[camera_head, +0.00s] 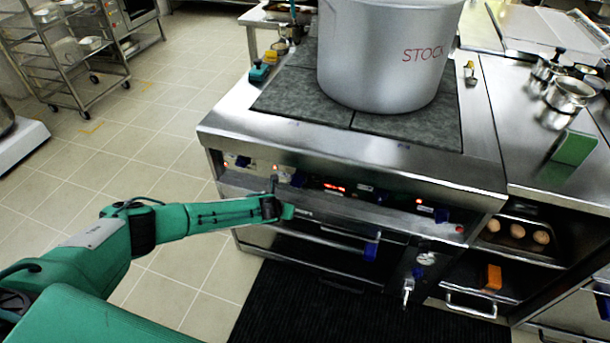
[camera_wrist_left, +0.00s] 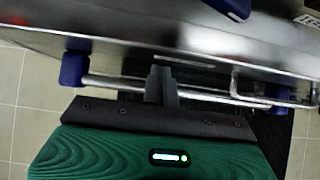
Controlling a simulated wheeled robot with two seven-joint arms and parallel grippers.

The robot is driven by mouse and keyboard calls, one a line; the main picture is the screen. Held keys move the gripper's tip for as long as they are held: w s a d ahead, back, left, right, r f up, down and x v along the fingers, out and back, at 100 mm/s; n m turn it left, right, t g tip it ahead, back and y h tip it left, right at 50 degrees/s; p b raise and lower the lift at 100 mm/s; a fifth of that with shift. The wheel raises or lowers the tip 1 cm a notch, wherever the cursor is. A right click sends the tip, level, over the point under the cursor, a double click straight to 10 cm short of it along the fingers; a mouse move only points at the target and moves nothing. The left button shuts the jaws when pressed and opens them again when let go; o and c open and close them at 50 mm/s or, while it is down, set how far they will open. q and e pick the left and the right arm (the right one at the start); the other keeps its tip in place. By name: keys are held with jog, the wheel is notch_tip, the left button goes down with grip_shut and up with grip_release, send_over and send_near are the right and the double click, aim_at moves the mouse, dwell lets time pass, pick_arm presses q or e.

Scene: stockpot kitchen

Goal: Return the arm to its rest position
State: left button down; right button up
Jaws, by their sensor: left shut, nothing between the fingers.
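My left arm comes in from the left in the head view and reaches to the front of the stove. My left gripper (camera_head: 274,184) is at the stove's control panel, close to its lit displays and knobs. In the left wrist view the two dark fingers of the gripper (camera_wrist_left: 161,78) are together, with nothing between them. They overlap the metal oven handle (camera_wrist_left: 118,83) in that picture; I cannot tell whether they touch it. My right gripper is not in view.
A large stockpot (camera_head: 385,50) stands on the stove top (camera_head: 300,92). An oven handle (camera_head: 320,238) with a blue end runs below the control panel. A dark mat (camera_head: 290,310) lies in front.

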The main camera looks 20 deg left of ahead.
pick_arm(q)
jog(key=shift+f, duration=0.1)
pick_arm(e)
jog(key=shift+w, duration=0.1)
